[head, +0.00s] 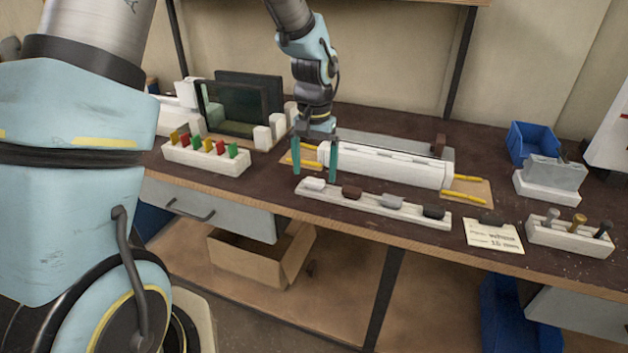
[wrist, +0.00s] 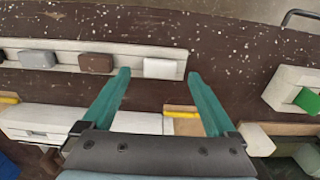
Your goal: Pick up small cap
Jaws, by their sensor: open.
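A long white rack (head: 375,212) on the bench holds a row of caps: white (head: 314,184), brown (head: 352,192), grey (head: 391,201) and black (head: 433,211). The white one is the leftmost; I cannot tell by label which is the small cap. My gripper (head: 315,172) points down above the rack's left end, open and empty. In the wrist view the white cap (wrist: 160,68) lies between the two teal fingertips (wrist: 158,75), with the brown cap (wrist: 96,63) outside them to the left. The height gap is hard to judge.
A white profile (head: 390,166) lies just behind the rack, between yellow rods (head: 464,178). A holder with coloured tags (head: 205,158) stands to the left. A card (head: 490,236), a peg block (head: 570,238) and a blue bin (head: 530,142) are to the right.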

